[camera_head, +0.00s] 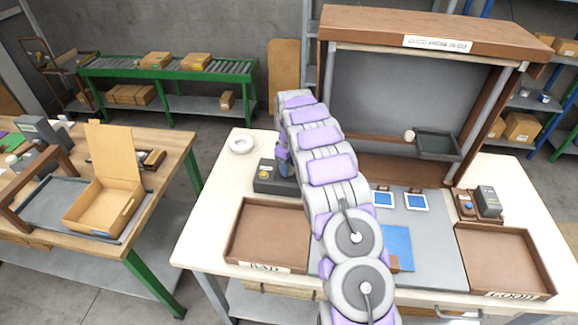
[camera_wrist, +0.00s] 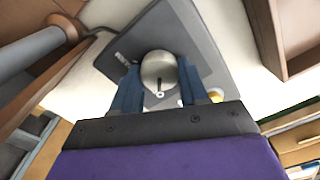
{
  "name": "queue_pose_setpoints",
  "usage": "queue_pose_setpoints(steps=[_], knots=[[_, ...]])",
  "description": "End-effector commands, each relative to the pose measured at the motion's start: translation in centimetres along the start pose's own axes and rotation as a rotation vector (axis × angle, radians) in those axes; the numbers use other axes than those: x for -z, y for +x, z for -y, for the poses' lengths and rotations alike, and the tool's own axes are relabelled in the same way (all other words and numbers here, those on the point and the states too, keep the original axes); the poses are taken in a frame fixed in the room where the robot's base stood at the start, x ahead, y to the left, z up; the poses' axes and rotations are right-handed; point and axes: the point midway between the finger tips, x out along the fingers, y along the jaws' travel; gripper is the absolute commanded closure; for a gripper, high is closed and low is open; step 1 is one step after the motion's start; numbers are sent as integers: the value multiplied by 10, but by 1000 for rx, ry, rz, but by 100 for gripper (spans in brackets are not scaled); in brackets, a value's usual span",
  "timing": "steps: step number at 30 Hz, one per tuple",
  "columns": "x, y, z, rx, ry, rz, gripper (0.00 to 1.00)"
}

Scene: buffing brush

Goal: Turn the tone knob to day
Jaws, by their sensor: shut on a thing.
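The tone knob (camera_wrist: 158,72) is a round silver knob with a short dark mark, on the sloped face of a dark grey box (camera_wrist: 205,35). In the head view the box (camera_head: 266,187) stands at the left back of the white bench, its knob hidden behind my arm. My gripper (camera_wrist: 158,66) has its blue fingers on either side of the knob, shut on it. In the head view my gripper (camera_head: 284,160) is partly hidden by my arm. Small pale lettering (camera_wrist: 122,58) lies left of the knob, too small to read.
A yellow button (camera_wrist: 215,95) sits close beside the right finger. A brown tray (camera_head: 240,225) is in front of the box, and a white ring (camera_head: 242,144) lies behind it. Another brown tray (camera_head: 540,280) is at the right. A hooded board (camera_head: 350,95) rises behind.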

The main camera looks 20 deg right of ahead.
Motion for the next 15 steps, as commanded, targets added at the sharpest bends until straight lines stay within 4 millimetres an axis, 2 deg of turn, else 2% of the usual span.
queue_pose_setpoints(steps=[8, 15], knots=[[0, -4, -2, -4, 113, -3, 87], [0, -4, -1, -2, 308, 0, 87]])
